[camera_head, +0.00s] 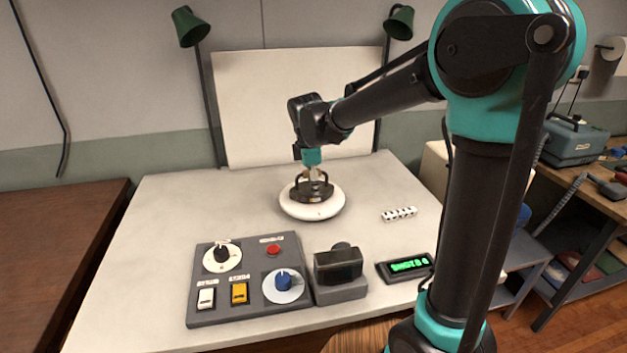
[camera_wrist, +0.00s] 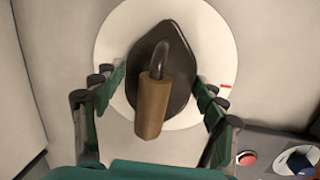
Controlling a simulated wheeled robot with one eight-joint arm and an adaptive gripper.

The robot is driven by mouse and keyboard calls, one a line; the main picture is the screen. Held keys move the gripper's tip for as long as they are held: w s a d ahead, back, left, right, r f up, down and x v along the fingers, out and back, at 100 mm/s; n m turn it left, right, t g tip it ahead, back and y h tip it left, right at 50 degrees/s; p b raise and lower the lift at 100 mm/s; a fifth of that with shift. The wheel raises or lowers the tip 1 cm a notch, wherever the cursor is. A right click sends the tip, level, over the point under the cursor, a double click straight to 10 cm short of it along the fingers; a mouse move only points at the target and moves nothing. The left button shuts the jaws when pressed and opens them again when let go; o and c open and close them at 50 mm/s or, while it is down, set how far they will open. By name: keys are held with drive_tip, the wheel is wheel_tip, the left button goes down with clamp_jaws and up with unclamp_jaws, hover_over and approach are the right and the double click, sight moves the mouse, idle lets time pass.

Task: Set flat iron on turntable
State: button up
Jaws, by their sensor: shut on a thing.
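The dark flat iron (camera_head: 314,194) with a wooden handle (camera_wrist: 152,106) is at the round white turntable (camera_head: 312,211), near the middle of it. The wrist view shows the iron's pointed dark plate (camera_wrist: 180,83) within the turntable's white disc (camera_wrist: 118,38). My gripper (camera_head: 314,178) points down from above, its fingers (camera_wrist: 158,88) on both sides of the iron, shut on it. The iron looks level and resting on the disc, though its underside is hidden, so I cannot be sure of contact.
A grey control panel (camera_head: 229,301) with knobs, switches and a red button sits at the front. Beside it are a dark viewer-like device (camera_head: 339,268) and a green-lit display (camera_head: 408,266). A white scale bar (camera_head: 399,214) lies right of the turntable. A white backdrop (camera_head: 250,100) stands behind.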

drive_tip(key=o, duration=1.9)
drive_tip(key=r, duration=0.4)
drive_tip(key=s+r, duration=0.1)
drive_tip(key=r, duration=0.3)
drive_tip(key=s+r, duration=0.1)
drive_tip(key=r, duration=0.3)
drive_tip(key=shift+a, duration=0.4)
